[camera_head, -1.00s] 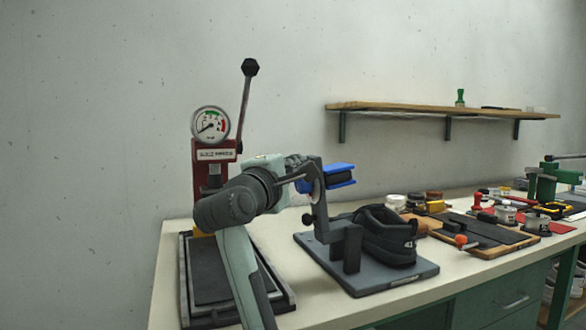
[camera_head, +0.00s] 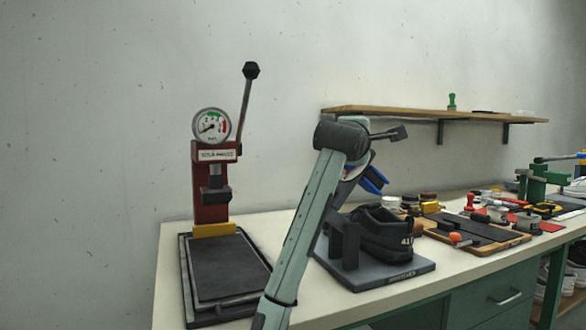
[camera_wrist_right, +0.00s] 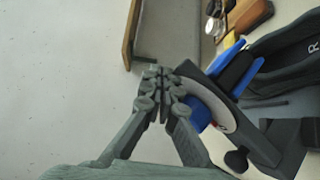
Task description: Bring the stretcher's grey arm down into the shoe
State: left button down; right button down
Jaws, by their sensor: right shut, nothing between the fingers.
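The stretcher (camera_head: 400,278) stands on the bench with a black shoe (camera_head: 385,236) on its grey base. Its grey arm is mostly hidden behind my right arm in the head view; the wrist view shows the grey arm (camera_wrist_right: 258,143) with a white disc and a black knob. The blue-sided end (camera_head: 373,181) of the arm is tilted down to the right, above the shoe opening and apart from it. In the wrist view, the blue end (camera_wrist_right: 226,56) is beside the shoe (camera_wrist_right: 288,63). My right gripper (camera_head: 397,133) is shut and empty, above the blue end. My left gripper is not in view.
A red press (camera_head: 211,185) with a gauge and lever stands left. A wall shelf (camera_head: 430,112) is behind the gripper. Boards, tins and tools crowd the bench to the right of the shoe. Bare bench top (camera_head: 285,225) lies between press and stretcher.

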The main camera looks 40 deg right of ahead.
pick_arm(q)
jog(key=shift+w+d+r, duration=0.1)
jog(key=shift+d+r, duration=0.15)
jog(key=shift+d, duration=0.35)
pick_arm(e)
jog(key=s+d+f+m+g+y, duration=0.1)
jog(key=s+d+f+m+y, duration=0.2)
jog(key=d, duration=1)
jog(key=shift+f+m+y, duration=1.5)
jog(key=shift+f+y, duration=1.2)
jog(key=shift+f, duration=0.65)
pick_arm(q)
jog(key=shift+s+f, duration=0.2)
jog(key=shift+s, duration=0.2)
pick_arm(e)
jog(key=shift+s, duration=0.1)
